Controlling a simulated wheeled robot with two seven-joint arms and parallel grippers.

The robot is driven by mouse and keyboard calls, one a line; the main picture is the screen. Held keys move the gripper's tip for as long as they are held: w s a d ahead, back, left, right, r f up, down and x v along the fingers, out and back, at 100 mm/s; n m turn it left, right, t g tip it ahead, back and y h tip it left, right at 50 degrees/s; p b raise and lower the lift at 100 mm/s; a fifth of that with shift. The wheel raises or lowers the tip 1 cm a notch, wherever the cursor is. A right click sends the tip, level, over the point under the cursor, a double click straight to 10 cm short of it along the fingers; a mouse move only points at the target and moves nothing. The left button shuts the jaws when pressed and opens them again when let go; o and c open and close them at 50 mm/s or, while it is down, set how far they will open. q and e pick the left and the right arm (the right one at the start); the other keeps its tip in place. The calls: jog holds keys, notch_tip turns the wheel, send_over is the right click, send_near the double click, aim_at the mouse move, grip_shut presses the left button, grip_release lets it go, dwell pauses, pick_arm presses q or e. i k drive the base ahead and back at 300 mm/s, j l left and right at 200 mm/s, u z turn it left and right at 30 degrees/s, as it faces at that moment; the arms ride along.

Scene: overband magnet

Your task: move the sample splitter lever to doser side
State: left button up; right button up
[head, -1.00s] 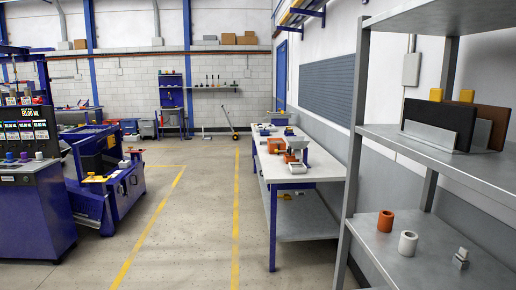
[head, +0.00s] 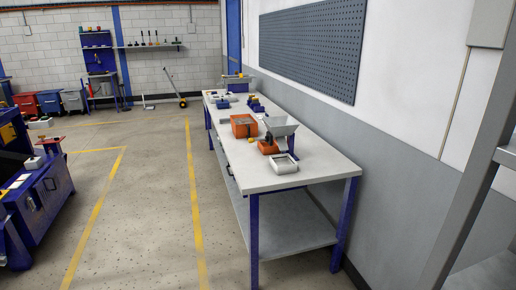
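A long workbench (head: 310,174) with a pale top and blue legs stands along the right wall. On it is a device with a grey hopper (head: 281,126) above an orange body (head: 268,146), which may be the sample splitter. Its lever cannot be made out at this distance. A white box-like unit (head: 283,164) sits in front of it, and an orange bin (head: 243,126) stands to its left. Neither of my grippers is in view.
The floor (head: 150,215) left of the bench is clear, with yellow lines (head: 193,190). A blue machine (head: 40,195) stands at the left. A grey shelf post (head: 480,175) is close on the right. A pegboard (head: 314,45) hangs above the bench.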

aim_at(250, 140)
jog(key=i+j+u, duration=0.1)
jog(key=i+j, duration=0.15)
jog(key=i, duration=0.2)
jog(key=i+j, duration=0.2)
jog(key=i, duration=0.2)
jog(key=i+j+u, duration=0.15)
jog(key=i, duration=0.3)
jog(key=j, duration=0.1)
